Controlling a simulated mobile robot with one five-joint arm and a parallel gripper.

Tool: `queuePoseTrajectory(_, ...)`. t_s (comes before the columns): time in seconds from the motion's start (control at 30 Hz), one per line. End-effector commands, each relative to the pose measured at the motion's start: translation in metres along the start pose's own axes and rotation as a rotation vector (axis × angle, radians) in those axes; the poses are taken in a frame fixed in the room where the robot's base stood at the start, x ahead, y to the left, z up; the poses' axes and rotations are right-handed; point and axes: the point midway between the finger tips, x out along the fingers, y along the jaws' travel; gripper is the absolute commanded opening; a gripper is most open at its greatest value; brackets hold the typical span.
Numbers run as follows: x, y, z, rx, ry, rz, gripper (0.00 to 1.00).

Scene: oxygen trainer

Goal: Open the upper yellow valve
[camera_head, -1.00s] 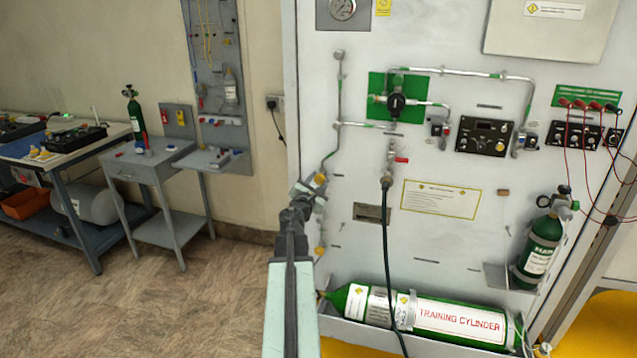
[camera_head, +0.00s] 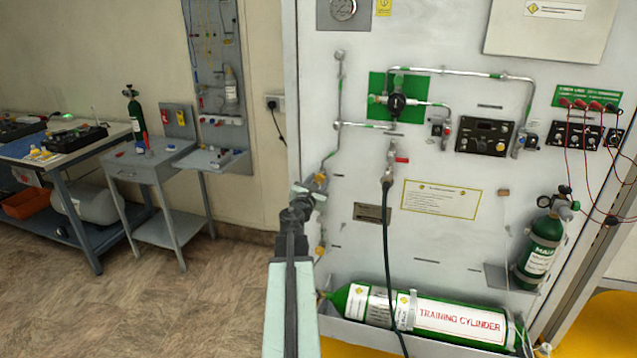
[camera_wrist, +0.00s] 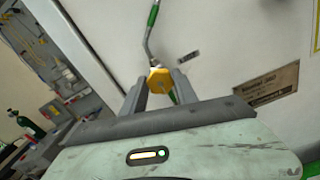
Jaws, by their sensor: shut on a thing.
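The upper yellow valve (camera_head: 320,181) is on the left side of the white panel, at the lower end of a metal pipe with green bands. In the wrist view its yellow knob (camera_wrist: 160,80) sits between the two fingertips. My gripper (camera_wrist: 159,82) is shut on this knob. In the head view my gripper (camera_head: 310,188) reaches up to the valve and partly covers it. A lower yellow valve (camera_head: 320,250) shows below it on the panel, partly beside my arm.
A green training cylinder (camera_head: 430,313) lies at the panel's foot. A black hose (camera_head: 387,250) hangs right of my arm. A small green cylinder (camera_head: 540,250) stands at the right. A grey side table (camera_head: 150,165) is at the left, with open floor between.

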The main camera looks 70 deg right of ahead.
Motion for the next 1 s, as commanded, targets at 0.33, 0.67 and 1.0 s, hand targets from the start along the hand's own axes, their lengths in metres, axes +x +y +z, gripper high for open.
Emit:
queuePoseTrajectory(0.33,0.0,-0.001,0.0,0.0,0.0,-0.001,0.57)
queuePoseTrajectory(0.67,-0.027,0.002,-0.001,0.001,0.001,0.003,0.57)
queuePoseTrajectory(1.0,-0.051,-0.019,0.004,0.0,-0.007,-0.029,0.57)
